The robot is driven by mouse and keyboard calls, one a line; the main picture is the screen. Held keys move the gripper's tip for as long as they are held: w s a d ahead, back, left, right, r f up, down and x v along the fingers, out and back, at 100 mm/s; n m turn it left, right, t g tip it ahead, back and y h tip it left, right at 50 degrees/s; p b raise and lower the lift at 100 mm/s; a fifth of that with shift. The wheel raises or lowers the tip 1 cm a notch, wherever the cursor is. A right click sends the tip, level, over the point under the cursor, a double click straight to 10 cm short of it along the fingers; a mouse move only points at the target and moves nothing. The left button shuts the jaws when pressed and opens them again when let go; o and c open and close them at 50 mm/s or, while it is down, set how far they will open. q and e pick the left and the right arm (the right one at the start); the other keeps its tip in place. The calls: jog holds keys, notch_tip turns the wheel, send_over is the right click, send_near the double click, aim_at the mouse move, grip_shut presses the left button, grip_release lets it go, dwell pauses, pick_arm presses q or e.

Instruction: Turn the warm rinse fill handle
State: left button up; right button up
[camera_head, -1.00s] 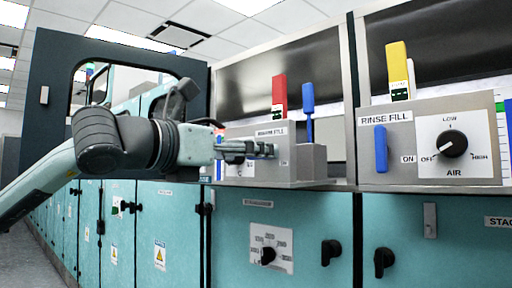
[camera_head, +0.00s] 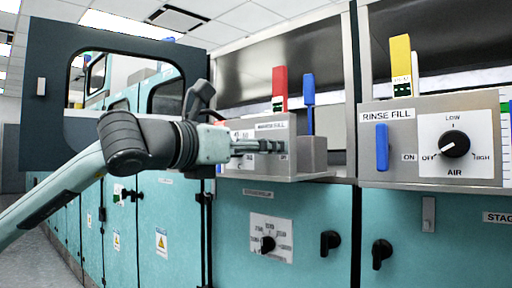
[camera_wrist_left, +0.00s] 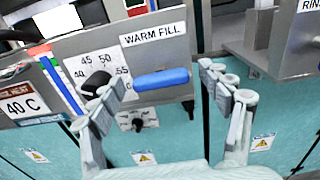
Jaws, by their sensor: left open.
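The warm fill handle (camera_wrist_left: 162,79) is a blue bar below a "WARM FILL" label (camera_wrist_left: 154,34) in the left wrist view. It lies nearly level in that picture. My left gripper (camera_wrist_left: 165,88) is open, with one finger on each side of the handle. I see no clear contact. In the head view my left gripper (camera_head: 276,146) is in front of the grey warm fill box (camera_head: 312,155) and covers much of its face, so the handle is not clear there. My right gripper is not in view.
A temperature dial (camera_wrist_left: 97,84) sits close to the left finger. A red handle (camera_head: 280,84) and a blue upright handle (camera_head: 308,90) rise behind the box. The rinse fill box (camera_head: 430,140) is to the right. Teal cabinets (camera_head: 300,215) stand below.

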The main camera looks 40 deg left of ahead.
pick_arm(q)
jog(key=shift+c, duration=0.4)
jog(key=c, duration=1.1)
jog(key=shift+m, duration=0.4)
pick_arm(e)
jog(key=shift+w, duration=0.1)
pick_arm(q)
jog(key=shift+d+f+m, duration=0.1)
jog(key=shift+m, duration=4.25)
jog(key=shift+d+m, duration=0.1)
jog(key=shift+m, duration=4.25)
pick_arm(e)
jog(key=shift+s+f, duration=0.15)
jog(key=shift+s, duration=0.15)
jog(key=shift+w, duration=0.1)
